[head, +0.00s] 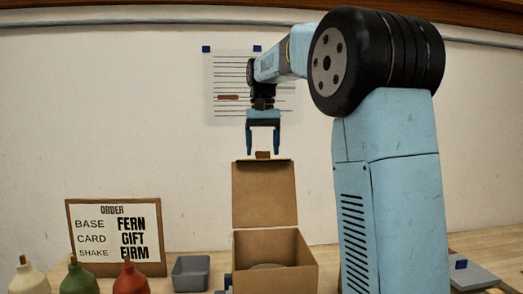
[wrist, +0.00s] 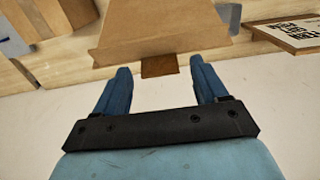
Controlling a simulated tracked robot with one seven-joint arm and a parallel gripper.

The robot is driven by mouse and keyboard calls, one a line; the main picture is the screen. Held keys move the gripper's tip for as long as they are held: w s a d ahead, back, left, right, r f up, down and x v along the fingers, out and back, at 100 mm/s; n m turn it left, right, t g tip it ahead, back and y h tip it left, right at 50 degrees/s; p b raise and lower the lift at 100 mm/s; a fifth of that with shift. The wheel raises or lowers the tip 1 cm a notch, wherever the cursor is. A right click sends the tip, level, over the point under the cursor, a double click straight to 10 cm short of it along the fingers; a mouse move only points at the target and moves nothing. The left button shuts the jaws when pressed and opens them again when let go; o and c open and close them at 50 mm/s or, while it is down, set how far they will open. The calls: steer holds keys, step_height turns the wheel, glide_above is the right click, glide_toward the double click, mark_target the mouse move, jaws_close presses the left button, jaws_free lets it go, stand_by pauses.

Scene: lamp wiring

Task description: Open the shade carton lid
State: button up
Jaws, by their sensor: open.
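The shade carton (head: 277,259) is a brown cardboard box on the table in the middle of the head view. Its lid (head: 264,193) stands raised, about upright at the back of the box, with a small darker tab (head: 263,155) on its top edge. Something round and greyish shows inside the box. My gripper (head: 263,152) is open, with its fingers pointing down around the height of the tab. In the wrist view the lid (wrist: 160,28) is ahead, and its tab (wrist: 159,66) lies between the fingertips (wrist: 160,75), with gaps on both sides.
An order board (head: 116,237) stands at the left behind several coloured bottles (head: 80,279). A grey bin (head: 191,273) sits left of the carton. A lined sheet (head: 225,90) hangs on the wall behind my gripper. A grey plate (head: 470,275) lies at the far right.

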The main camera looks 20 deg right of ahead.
steer(key=shift+f, duration=0.55)
jaws_close()
stand_by(0.4)
